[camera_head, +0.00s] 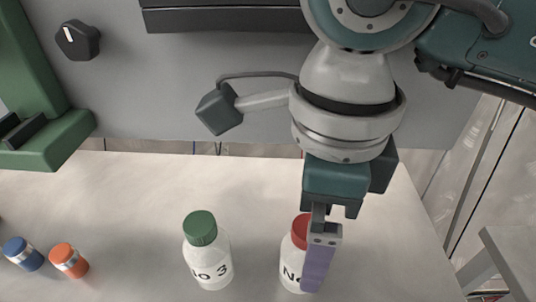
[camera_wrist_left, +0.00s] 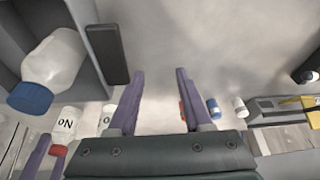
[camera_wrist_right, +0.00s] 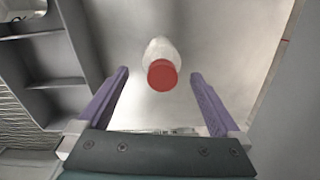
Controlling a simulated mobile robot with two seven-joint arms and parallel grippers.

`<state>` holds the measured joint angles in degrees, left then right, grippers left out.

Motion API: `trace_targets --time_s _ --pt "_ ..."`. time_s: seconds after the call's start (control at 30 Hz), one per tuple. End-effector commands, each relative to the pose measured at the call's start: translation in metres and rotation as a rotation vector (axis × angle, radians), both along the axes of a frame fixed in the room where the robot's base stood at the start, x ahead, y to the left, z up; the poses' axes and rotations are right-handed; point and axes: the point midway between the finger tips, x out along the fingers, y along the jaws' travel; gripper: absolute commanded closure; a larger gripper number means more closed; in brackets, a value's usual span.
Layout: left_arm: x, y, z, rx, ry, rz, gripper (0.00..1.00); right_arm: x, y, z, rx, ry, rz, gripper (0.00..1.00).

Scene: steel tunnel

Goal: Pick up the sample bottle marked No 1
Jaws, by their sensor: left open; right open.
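A white bottle with a red cap (camera_head: 300,231) stands on the pale table, partly hidden by a finger of my right gripper (camera_head: 315,272).
Small blue (camera_head: 23,254) and orange (camera_head: 69,260) containers lie at the table's left. In the left wrist view a blue-capped bottle (camera_wrist_left: 50,70) sits in a grey compartment. The table's right edge is near the red-capped bottle. Table between the orange container and No 3 is clear.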

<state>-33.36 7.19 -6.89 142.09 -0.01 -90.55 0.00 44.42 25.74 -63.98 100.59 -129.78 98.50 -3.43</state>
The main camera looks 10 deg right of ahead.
Motion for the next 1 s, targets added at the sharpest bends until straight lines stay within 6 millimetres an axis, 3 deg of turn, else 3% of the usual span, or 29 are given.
trace_targets --time_s 0.3,0.63,1.0 --pt "0.0 0.0 0.001 0.001 0.0 0.0 0.5 0.003 0.006 -0.045 0.002 0.004 0.0 0.0" --pt "0.0 -0.001 0.001 -0.004 -0.001 0.003 0.5 0.004 0.006 -0.052 0.003 0.001 0.001 0.01" --pt "0.001 -0.003 0.001 -0.01 -0.003 0.007 0.5 0.004 0.006 -0.052 0.003 0.001 0.001 0.43"
